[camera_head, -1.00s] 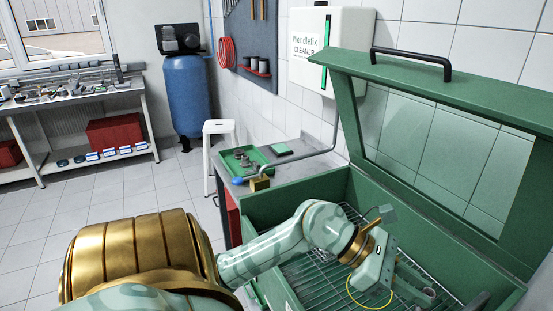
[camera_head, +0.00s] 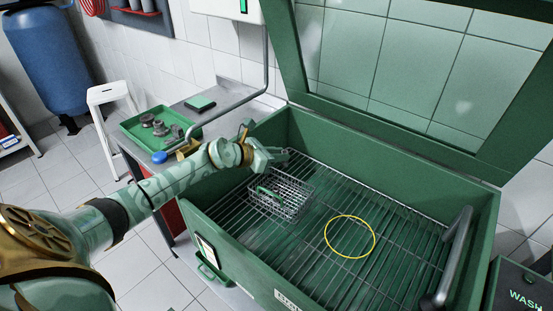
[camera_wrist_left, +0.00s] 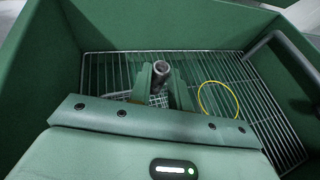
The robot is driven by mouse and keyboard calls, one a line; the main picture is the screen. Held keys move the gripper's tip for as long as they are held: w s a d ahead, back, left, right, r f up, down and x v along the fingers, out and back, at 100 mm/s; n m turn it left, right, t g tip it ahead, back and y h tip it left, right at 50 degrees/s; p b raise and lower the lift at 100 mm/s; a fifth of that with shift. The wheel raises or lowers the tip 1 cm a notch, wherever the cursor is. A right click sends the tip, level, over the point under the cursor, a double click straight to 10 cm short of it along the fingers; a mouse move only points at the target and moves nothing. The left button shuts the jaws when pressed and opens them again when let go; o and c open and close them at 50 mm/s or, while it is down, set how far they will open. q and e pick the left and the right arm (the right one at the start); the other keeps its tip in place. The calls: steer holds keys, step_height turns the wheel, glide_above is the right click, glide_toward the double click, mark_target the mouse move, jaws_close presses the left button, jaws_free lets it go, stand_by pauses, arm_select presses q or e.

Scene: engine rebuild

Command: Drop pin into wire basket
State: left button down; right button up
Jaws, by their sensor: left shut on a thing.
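The pin (camera_wrist_left: 160,72), a short grey hollow cylinder, stands between the two fingers of my left gripper (camera_wrist_left: 160,88) in the left wrist view. The left gripper (camera_head: 277,155) is shut on it and hangs over the back left of the green wash tank in the head view. The wire basket (camera_head: 291,196) sits on the tank's rack, just below and nearer than the gripper, with a green part on its left side. In the wrist view the basket is mostly hidden by the fingers. My right gripper is out of view.
The green tank (camera_head: 375,150) has its windowed lid raised. A yellow ring (camera_head: 327,238) lies on the wire rack (camera_head: 385,262), right of the basket. A grey bar handle (camera_head: 454,255) stands at the right. A green tray (camera_head: 133,128) with grey parts sits on the side bench.

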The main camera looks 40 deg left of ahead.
arm_select(q)
steer(key=f+b, duration=0.1)
steer(key=f, duration=0.1)
steer(key=f+b, duration=0.2)
steer(key=a+f+b, duration=0.1)
steer(key=f, duration=0.1)
steer(key=shift+w+f+b, duration=0.15)
steer(key=shift+w+b, duration=0.1)
steer(key=shift+b, duration=0.1)
steer(key=shift+f, duration=0.2)
steer(key=shift+r, duration=0.15)
steer(key=c, duration=1.2)
jaws_free()
steer(key=shift+c, duration=0.2)
steer(key=shift+s, duration=0.1)
